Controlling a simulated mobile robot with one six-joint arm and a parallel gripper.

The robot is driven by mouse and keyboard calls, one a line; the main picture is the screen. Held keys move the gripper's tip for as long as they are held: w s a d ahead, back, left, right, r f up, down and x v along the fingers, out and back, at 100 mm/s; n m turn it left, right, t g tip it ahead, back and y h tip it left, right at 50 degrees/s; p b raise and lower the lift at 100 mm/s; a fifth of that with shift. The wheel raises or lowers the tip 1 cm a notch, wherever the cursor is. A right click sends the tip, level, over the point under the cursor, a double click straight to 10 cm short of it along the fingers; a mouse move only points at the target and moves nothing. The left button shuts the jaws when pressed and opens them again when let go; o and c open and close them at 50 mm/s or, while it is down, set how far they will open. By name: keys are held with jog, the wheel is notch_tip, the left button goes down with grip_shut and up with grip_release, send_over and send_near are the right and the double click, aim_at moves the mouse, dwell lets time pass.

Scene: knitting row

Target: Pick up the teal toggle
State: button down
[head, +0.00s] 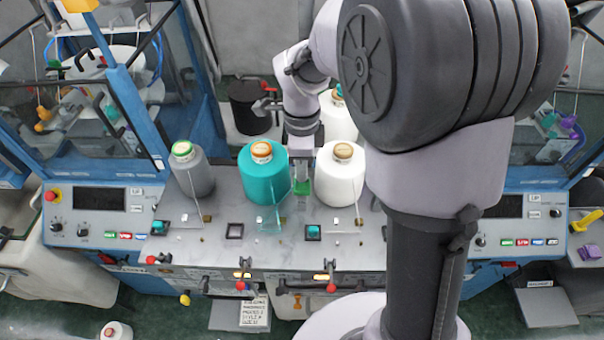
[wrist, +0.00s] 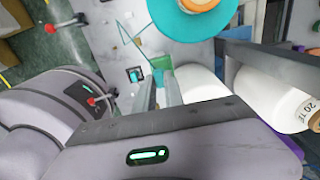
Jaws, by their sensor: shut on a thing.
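A small teal toggle (head: 313,232) sits in a dark square frame on the grey machine deck, in front of the white cone. A teal toggle (wrist: 133,76) in a dark frame also shows in the wrist view, left of my fingers. Another teal toggle (head: 159,228) is at the deck's left end. My gripper (head: 302,203) points down between the teal and white cones, behind the right toggle in the picture. A green patch shows at the fingers. The gripper body hides much of the wrist view.
A teal yarn cone (head: 262,180) and a white cone (head: 340,178) stand close on either side of my gripper. A grey cone (head: 190,175) stands further left. An empty-looking dark square (head: 234,231) is on the deck. Red-knobbed levers (head: 243,275) line the front edge.

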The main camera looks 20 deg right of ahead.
jog(key=s+a+b, duration=0.1)
jog(key=s+a, duration=0.2)
jog(key=s, duration=0.4)
jog(key=s+a+r+b, duration=0.1)
jog(key=s+a+b, duration=0.1)
jog(key=s+a, duration=0.2)
jog(key=s, duration=0.3)
jog(key=shift+r, duration=0.15)
